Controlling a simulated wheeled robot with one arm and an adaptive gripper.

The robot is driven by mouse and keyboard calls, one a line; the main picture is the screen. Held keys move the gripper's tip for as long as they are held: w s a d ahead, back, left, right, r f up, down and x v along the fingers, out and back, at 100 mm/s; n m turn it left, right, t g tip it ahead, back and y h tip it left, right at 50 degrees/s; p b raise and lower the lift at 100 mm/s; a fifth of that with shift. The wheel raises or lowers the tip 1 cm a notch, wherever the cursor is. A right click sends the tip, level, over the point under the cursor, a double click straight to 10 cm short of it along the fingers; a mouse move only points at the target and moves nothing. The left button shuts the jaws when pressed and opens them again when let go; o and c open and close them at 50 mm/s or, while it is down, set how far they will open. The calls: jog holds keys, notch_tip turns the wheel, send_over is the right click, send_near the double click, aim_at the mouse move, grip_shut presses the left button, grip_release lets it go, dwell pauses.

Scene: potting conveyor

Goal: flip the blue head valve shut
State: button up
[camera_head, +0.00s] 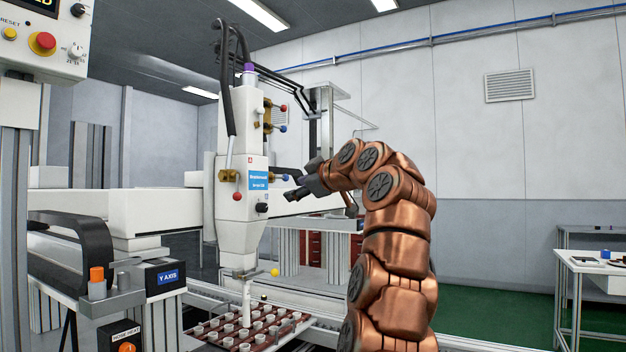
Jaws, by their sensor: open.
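The white dispensing head (240,205) hangs from the gantry at the picture's centre left. Higher on the same side, another blue-knobbed lever (283,129) sits below a red-knobbed one (283,107).
A tray of small white cups (245,335) lies under the nozzle. The Y AXIS box (160,277) stands front left. A white side table (592,262) stands far right. Green floor lies open behind my arm.

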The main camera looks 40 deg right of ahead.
jog(key=a+f+g+y+p, duration=0.1)
jog(key=a+f+g, duration=0.1)
jog(key=a+f, duration=0.2)
jog(key=a+f+m+g+y+p, duration=0.1)
jog(key=a+f, duration=0.4)
jog(key=a, duration=0.6)
jog(key=w+a+f+m+g+y+p, duration=0.1)
jog(key=a+f+g+y+p, duration=0.1)
jog(key=a, duration=0.5)
jog(key=shift+a+f+g+y+p, duration=0.35)
jog(key=shift+f+g+p, duration=0.35)
jog(key=shift+f, duration=0.55)
